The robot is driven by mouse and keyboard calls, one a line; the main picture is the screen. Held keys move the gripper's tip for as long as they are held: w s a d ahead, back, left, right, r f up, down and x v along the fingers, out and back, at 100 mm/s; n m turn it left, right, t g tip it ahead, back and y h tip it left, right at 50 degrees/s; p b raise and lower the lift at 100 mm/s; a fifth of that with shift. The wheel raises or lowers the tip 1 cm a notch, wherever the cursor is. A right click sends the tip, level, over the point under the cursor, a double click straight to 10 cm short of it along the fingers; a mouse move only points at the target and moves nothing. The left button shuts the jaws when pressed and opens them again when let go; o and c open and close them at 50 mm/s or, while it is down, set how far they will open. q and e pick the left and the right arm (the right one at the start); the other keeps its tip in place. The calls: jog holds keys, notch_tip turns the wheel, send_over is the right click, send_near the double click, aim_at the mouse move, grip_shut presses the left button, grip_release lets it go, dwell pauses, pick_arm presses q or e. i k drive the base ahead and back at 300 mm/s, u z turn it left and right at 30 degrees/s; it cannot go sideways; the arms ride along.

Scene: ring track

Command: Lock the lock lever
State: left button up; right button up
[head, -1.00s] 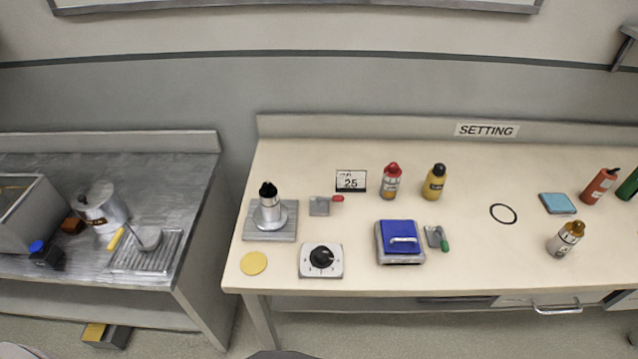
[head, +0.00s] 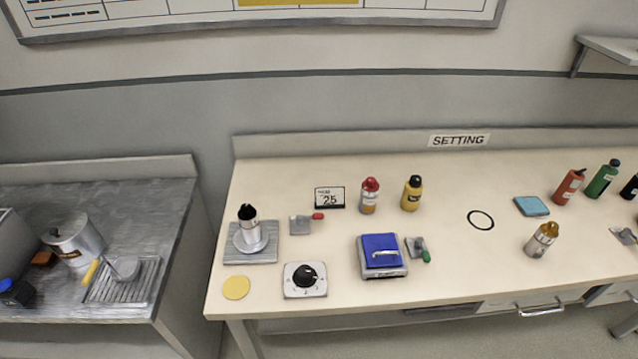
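No label marks a lock lever, and I cannot tell which lever it is. A small grey plate with a red-tipped lever (head: 305,223) lies behind the black-knobbed dial (head: 305,279), its red tip pointing right. A grey plate with a green-handled lever (head: 418,250) sits just right of the blue-lidded box (head: 381,257), its green end towards the front. Another grey lever-like piece (head: 625,237) shows at the right edge, partly cut off. Neither of my grippers is in view.
A silver cylinder (head: 250,232) stands on a grey plate at the worktop's left. Bottles stand at the back, with a gold-capped bottle (head: 541,240) near the front right. The worktop (head: 460,265) is clear around the black ring (head: 481,220). A gap separates it from the left metal counter.

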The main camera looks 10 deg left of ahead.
aim_at(299, 218)
jog(key=z, duration=0.55)
jog(key=k, duration=1.35)
jog(key=z, duration=1.05)
jog(key=i, duration=1.2)
jog(key=u, duration=0.8)
jog(key=i, duration=0.55)
jog(key=u, duration=0.6)
